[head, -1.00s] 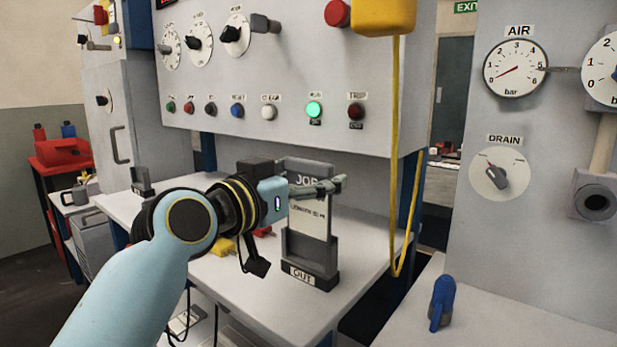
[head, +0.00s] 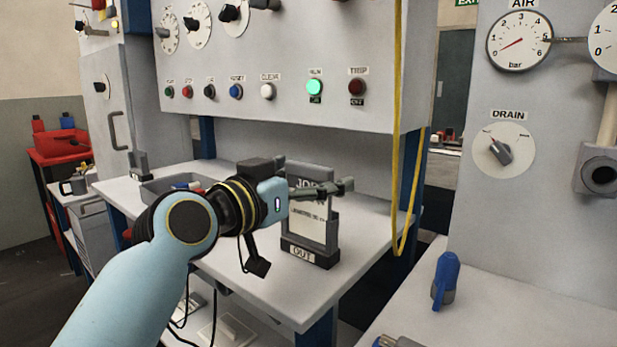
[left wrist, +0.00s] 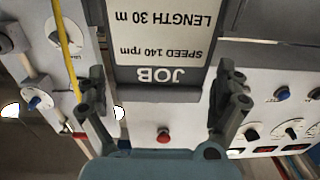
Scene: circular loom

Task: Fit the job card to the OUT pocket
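The job card (head: 308,212), white with a grey header reading JOB, stands upright in the dark grey OUT pocket (head: 322,259) on the bench. Its lower part is inside the pocket frame. In the left wrist view the card (left wrist: 165,50) appears upside down, with speed and length lines. My left gripper (head: 318,187) is at the header, its fingers spread to either side of the card. In the left wrist view the fingers (left wrist: 163,90) look slightly clear of the card's edges. My right gripper is not in view.
A grey tray (head: 160,190) lies on the bench left of my gripper. The control panel (head: 270,55) rises behind. A yellow cable (head: 397,150) hangs right of the pocket. A blue-handled item (head: 446,278) stands on the right-hand surface.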

